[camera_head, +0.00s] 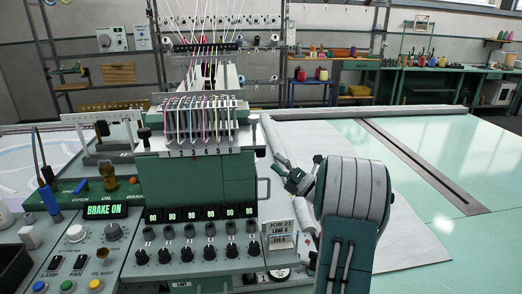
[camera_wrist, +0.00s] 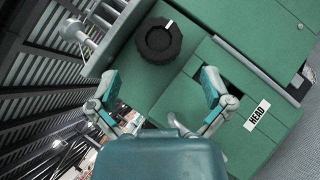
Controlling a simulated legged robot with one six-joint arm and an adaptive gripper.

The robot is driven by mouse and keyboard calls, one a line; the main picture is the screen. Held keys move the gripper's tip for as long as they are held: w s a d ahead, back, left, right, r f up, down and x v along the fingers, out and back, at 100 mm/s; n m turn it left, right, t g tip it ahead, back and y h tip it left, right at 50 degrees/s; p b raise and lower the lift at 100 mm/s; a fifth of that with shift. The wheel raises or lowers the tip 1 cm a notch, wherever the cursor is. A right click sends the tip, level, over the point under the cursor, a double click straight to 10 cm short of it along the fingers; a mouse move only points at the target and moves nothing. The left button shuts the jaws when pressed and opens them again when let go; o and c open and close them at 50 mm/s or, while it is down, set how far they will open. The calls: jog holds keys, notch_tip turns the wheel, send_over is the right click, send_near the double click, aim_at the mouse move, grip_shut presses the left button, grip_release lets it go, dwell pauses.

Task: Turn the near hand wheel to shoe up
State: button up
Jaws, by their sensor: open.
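A black round hand wheel (camera_wrist: 158,40) with a ribbed rim and a white mark on its upper right edge shows in the wrist view, on a green machine face. My gripper (camera_wrist: 158,84) is open, its two fingers spread apart below the wheel in that picture. Nothing is between the fingers, and they do not appear to touch the wheel. In the head view my gripper (camera_head: 287,172) is just right of the green machine head (camera_head: 195,180). I cannot make out this wheel for sure in the head view.
A green cover with a HEAD label (camera_wrist: 257,115) lies right of my gripper in the wrist view. A metal spool-shaped part (camera_wrist: 77,31) is at upper left. In the head view a control panel (camera_head: 80,250) reads BRAKE ON, and grey cloth (camera_head: 400,240) covers the table at right.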

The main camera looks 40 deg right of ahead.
aim_at(263, 152)
jog(key=x, duration=0.4)
jog(key=shift+w+a+r, duration=0.1)
jog(key=shift+w+r, duration=0.05)
jog(key=shift+w, duration=0.05)
jog(key=shift+w+r, duration=0.25)
jog(key=shift+w, duration=0.35)
jog(key=shift+s, duration=0.1)
jog(key=c, duration=1.1)
